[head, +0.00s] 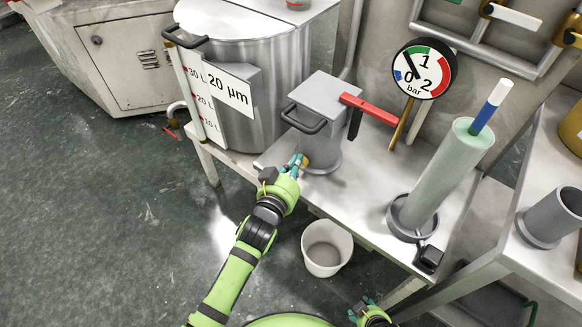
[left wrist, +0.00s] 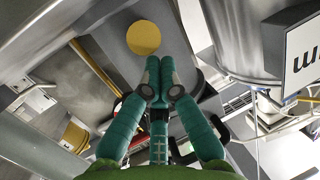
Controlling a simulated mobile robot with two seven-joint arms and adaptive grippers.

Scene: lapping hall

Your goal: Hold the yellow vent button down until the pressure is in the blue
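The yellow vent button (head: 307,161) is a round disc low on the front of a grey pressure vessel (head: 318,112). In the left wrist view the button (left wrist: 143,38) lies just beyond my fingertips. My left gripper (head: 298,162) points at it, its teal fingers together and empty (left wrist: 160,72); I cannot tell whether they touch the button. The pressure gauge (head: 424,69) is round, with a white face, green and red bands and marks in bar. Its needle points to the upper left, near the green band's left end. I make out no blue band. My right gripper (head: 370,314) is partly cut off at the bottom edge.
A red lever (head: 368,109) sticks out right from the vessel top. A steel tank (head: 258,80) labelled 20 µm stands left. A green cylinder (head: 443,172) stands right on the bench (head: 360,195). A white bucket (head: 326,248) is on the floor below. Open floor lies left.

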